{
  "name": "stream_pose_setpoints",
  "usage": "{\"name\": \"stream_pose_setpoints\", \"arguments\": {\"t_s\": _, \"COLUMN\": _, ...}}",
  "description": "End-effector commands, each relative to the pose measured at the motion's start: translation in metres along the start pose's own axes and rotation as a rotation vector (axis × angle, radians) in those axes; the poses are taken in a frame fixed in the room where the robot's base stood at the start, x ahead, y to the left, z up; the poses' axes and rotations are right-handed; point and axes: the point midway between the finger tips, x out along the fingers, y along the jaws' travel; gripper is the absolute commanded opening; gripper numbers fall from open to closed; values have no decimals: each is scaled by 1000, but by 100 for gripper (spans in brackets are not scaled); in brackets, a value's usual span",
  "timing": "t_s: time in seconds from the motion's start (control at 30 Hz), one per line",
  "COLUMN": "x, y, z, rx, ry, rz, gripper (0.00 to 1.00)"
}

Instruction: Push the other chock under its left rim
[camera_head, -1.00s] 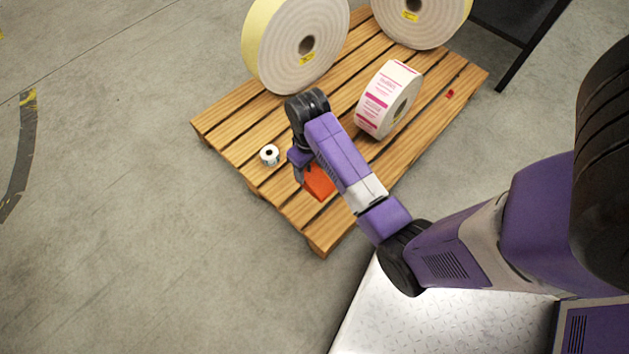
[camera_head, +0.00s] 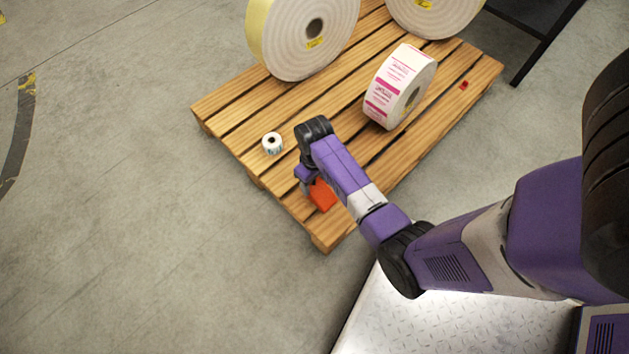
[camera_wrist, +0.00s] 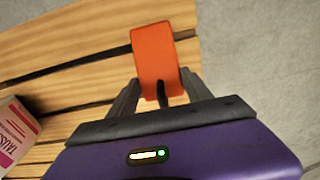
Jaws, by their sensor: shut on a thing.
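The orange chock (camera_head: 322,195) is in my gripper (camera_head: 306,185), over the near-left part of the pallet (camera_head: 227,102). In the wrist view the orange chock (camera_wrist: 155,50) shows between the two dark fingers of my gripper (camera_wrist: 160,92), which are shut on it. Whether it touches the boards is unclear. The white label roll with pink print (camera_head: 396,88) stands on edge on the pallet, up and right of my gripper and apart from the chock. Part of this label roll (camera_wrist: 14,132) shows at the wrist view's left edge. A small red piece (camera_head: 463,85) lies to its right.
A small white roll (camera_head: 272,144) stands on the pallet left of my wrist. Two large rolls (camera_head: 314,35) (camera_head: 432,12) stand at the back. A dark-legged stand (camera_head: 541,42) is at upper right. Boards between chock and label roll look clear.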

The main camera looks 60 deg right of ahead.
Motion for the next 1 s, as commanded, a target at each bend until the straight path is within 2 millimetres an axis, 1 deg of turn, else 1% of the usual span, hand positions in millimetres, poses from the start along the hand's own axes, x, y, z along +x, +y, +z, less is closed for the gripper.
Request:
{"name": "stream_pose_setpoints", "arguments": {"t_s": 0.3, "x": 36, "y": 0, "z": 0, "rx": 0, "ry": 0, "rz": 0, "gripper": 0}}
{"name": "stream_pose_setpoints", "arguments": {"t_s": 0.57, "x": 37, "y": 0, "z": 0, "rx": 0, "ry": 2, "rz": 0, "gripper": 0}}
{"name": "stream_pose_setpoints", "arguments": {"t_s": 0.73, "x": 42, "y": 0, "z": 0, "rx": 0, "ry": 1, "rz": 0, "gripper": 0}}
{"name": "stream_pose_setpoints", "arguments": {"t_s": 0.77, "x": 41, "y": 0, "z": 0, "rx": 0, "ry": 0, "rz": 0, "gripper": 64}}
{"name": "stream_pose_setpoints", "arguments": {"t_s": 0.83, "x": 41, "y": 0, "z": 0, "rx": 0, "ry": 1, "rz": 0, "gripper": 77}}
{"name": "stream_pose_setpoints", "arguments": {"t_s": 0.87, "x": 41, "y": 0, "z": 0, "rx": 0, "ry": 0, "rz": 0, "gripper": 80}}
{"name": "stream_pose_setpoints", "arguments": {"t_s": 1.0, "x": 41, "y": 0, "z": 0, "rx": 0, "ry": 0, "rz": 0, "gripper": 80}}
